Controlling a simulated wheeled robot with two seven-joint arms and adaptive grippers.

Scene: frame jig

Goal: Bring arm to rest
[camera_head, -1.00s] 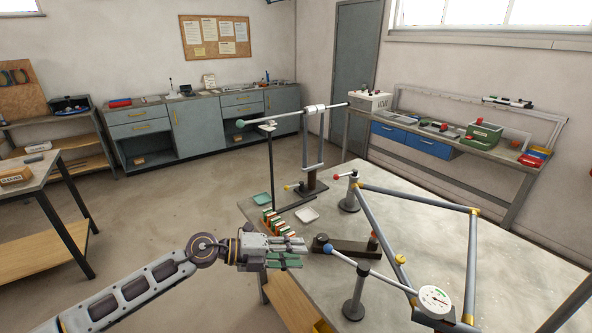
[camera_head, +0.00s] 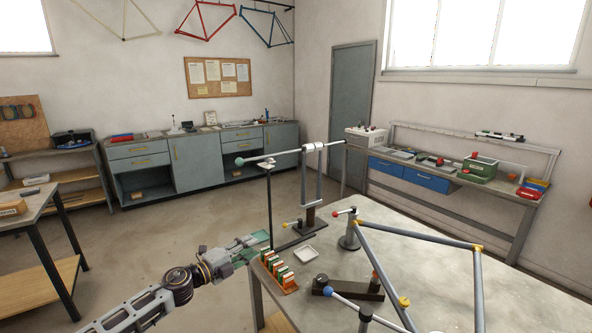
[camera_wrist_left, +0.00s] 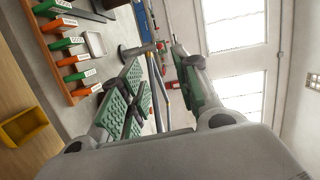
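My left arm (camera_head: 150,300) reaches in from the lower left in the head view. Its left gripper (camera_head: 250,247) is beside the left edge of the grey table (camera_head: 400,225), left of the rack of orange and green tagged blocks (camera_head: 279,272). In the left wrist view the green-padded fingers of the left gripper (camera_wrist_left: 160,60) stand apart with nothing held between them. The rack (camera_wrist_left: 72,60) also shows there at the upper left. My right gripper is in neither view.
The table bears a tubular frame (camera_head: 420,235), clamp posts (camera_head: 349,235), a white tray (camera_head: 308,252) and a dark block (camera_head: 347,289). A tall stand (camera_head: 270,205) rises behind the gripper. Open floor (camera_head: 150,235) lies to the left.

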